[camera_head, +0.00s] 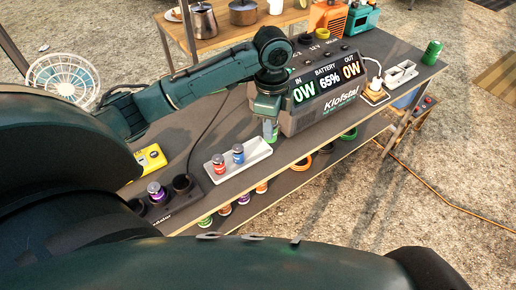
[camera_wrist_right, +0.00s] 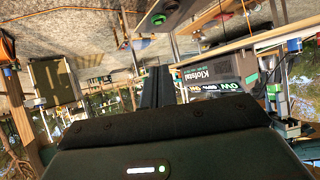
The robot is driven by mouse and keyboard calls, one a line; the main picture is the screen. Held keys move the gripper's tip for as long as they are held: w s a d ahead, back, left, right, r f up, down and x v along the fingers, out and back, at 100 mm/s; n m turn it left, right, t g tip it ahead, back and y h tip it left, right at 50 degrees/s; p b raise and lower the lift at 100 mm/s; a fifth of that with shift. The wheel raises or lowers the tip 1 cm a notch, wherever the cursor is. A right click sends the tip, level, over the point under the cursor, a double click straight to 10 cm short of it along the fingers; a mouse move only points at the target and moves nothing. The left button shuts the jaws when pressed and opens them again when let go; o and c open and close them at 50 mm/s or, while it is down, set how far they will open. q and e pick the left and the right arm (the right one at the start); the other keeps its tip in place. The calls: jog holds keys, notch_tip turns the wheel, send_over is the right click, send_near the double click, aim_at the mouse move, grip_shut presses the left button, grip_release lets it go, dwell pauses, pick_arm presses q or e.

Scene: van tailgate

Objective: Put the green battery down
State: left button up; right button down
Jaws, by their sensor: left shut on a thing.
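My left gripper (camera_head: 268,108) points down over the workbench and is shut on the green battery (camera_head: 270,130). The battery is upright at the right end of a white tray (camera_head: 225,172). I cannot tell whether its base touches the tray. A red battery (camera_head: 218,162) and a blue battery (camera_head: 238,153) stand in the same tray, to its left. In the right wrist view, dark fingers of my right gripper (camera_wrist_right: 158,88) stick out ahead of its housing. I cannot tell their opening, and no held thing shows.
A power station (camera_head: 325,95) reading 65% stands right behind the tray. A black holder (camera_head: 163,203) with a purple-banded battery and a yellow device (camera_head: 151,158) are to the left. A green can (camera_head: 432,52) stands at the bench's far right. Several batteries are on the lower shelf.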

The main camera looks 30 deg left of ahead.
pick_arm(q)
jog(key=w+a+f+m+p, duration=0.1)
jog(key=w+a+f+m, duration=0.15)
jog(key=m, duration=0.45)
jog(key=w+a+f+m, duration=0.1)
jog(key=w+a+m, duration=0.1)
jog(key=a+m, duration=0.35)
jog(key=shift+m, duration=0.95)
jog(key=f, duration=0.3)
jog(key=d+f, duration=0.1)
jog(key=f, duration=0.5)
jog(key=shift+s+d+f, duration=0.25)
jog(key=shift+f, duration=0.05)
jog(key=shift+f, duration=0.2)
jog(key=o, duration=1.1)
jog(key=shift+c, duration=0.2)
